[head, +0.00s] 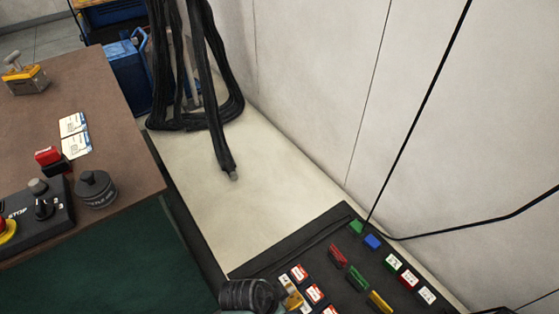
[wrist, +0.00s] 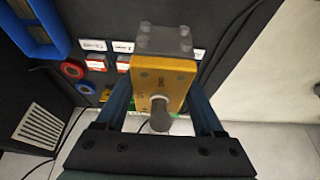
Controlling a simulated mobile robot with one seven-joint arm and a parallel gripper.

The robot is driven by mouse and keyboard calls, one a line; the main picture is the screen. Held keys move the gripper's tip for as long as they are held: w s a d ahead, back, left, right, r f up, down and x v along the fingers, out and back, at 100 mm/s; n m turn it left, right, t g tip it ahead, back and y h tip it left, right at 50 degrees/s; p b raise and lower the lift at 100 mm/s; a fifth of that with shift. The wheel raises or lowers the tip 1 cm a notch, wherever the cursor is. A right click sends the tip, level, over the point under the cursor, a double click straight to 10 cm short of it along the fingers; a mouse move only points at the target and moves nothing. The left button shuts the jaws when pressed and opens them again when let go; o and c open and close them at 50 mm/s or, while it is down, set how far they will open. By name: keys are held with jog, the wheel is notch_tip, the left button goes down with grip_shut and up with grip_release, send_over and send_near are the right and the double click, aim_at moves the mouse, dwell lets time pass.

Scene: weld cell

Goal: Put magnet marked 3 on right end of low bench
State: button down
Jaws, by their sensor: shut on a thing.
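My gripper (wrist: 160,88) is shut on a yellow block magnet (wrist: 162,78) with a grey round knob and a grey metal end; its mark is too small to read. In the head view a bit of yellow at the bottom edge (head: 291,291) looks like this held magnet, beside a dark part of my arm. Another yellow magnet (head: 27,79) with a grey knob stands at the far left of a brown-topped bench (head: 120,150). I cannot tell whether this bench is the low bench.
On the brown top are paper cards (head: 74,136), a red button block (head: 48,157), a black round weight (head: 95,189) and a joystick box (head: 35,212). A dark panel with coloured buttons (head: 330,230) is at lower right. Black cables (head: 205,90) hang by the wall.

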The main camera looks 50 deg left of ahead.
jog(key=f+b, duration=0.1)
jog(key=f, duration=0.1)
jog(key=f+b, duration=0.1)
jog(key=f, duration=0.1)
jog(key=f+b, duration=0.1)
jog(key=f, duration=0.1)
jog(key=shift+s+a, duration=0.25)
jog(key=shift+a, duration=0.05)
jog(key=shift+f+b, duration=1.1)
jog(key=shift+f, duration=1.2)
jog(key=shift+f, duration=0.15)
grip_release()
jog(key=shift+s+d+f, duration=0.1)
jog(key=p+v, duration=0.5)
jog(key=v, duration=0.7)
jog(key=shift+p, duration=0.4)
